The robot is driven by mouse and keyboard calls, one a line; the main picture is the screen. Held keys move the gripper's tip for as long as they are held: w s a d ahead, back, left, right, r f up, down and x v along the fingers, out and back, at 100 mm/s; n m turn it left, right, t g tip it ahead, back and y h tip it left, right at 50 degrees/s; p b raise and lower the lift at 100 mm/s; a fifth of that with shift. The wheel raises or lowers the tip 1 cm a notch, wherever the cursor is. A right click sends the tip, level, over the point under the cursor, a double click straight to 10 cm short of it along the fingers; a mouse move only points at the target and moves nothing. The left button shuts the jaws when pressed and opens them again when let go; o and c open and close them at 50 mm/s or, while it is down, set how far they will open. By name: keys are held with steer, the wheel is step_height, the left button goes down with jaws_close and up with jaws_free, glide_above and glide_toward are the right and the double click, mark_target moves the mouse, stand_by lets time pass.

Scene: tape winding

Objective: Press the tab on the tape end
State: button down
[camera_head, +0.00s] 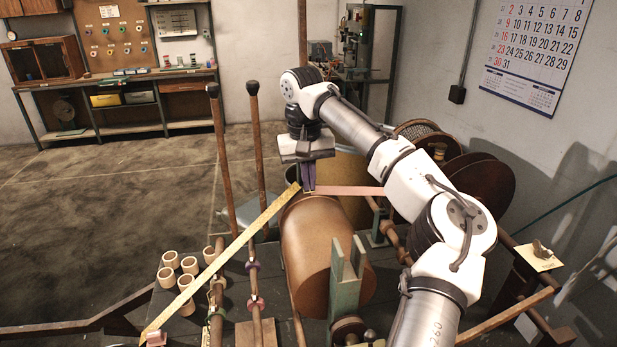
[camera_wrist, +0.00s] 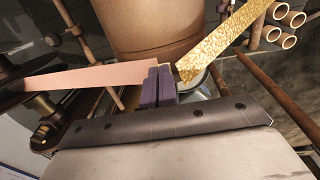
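My gripper (camera_head: 309,189) points down just above the far end of a brown drum (camera_head: 312,235). Its two dark purple fingers (camera_wrist: 158,84) lie side by side, shut or nearly so. A pink tape (camera_head: 350,190) comes from the right up to the fingers; it also shows in the wrist view (camera_wrist: 75,78). A speckled gold tape (camera_head: 225,255) runs from the lower left up to the fingers; it also shows in the wrist view (camera_wrist: 228,42). Both tape ends meet at the fingers, which partly hide them. A small pale edge beside the fingers may be the tab. I cannot tell whether anything is pinched.
A green forked bracket (camera_head: 346,285) stands at the drum's near end. Several pale rings (camera_head: 172,277) stand at the left. Upright wooden rods (camera_head: 258,140) rise left of the gripper. Dark reels (camera_head: 480,185) stand at the right, behind my arm. The floor at left is clear.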

steer(key=c, duration=1.6)
jaws_free()
